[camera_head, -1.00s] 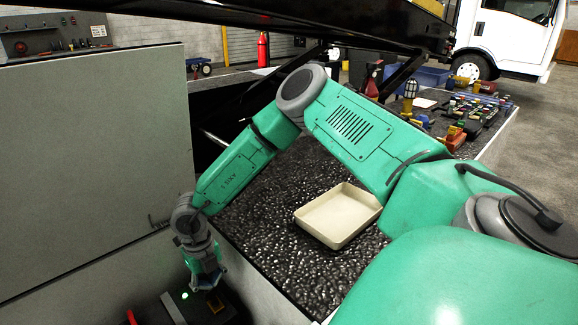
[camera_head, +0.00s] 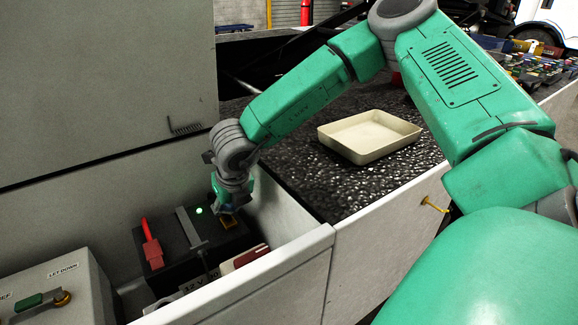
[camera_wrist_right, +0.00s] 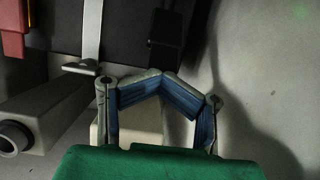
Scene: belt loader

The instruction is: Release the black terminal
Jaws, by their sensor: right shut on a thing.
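The black battery (camera_head: 180,250) sits in the open bay at lower left, with a green light lit on its top. My right gripper (camera_head: 229,207) reaches down over the battery's right end and is shut on the black terminal. The terminal is mostly hidden by the gripper in the head view. In the wrist view, a dark block (camera_wrist_right: 166,32), which seems to be the terminal, lies just past the blue-padded fingers (camera_wrist_right: 160,92). The red terminal (camera_head: 152,245) is at the battery's left end and also shows in the wrist view (camera_wrist_right: 13,30). My left gripper is not in view.
A grey strap (camera_head: 190,230) crosses the battery. A control box (camera_head: 60,290) with a lever stands at left. A red-and-white block (camera_head: 245,258) lies by the bay's front wall (camera_head: 290,255). A cream tray (camera_head: 365,137) sits on the dark textured deck to the right.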

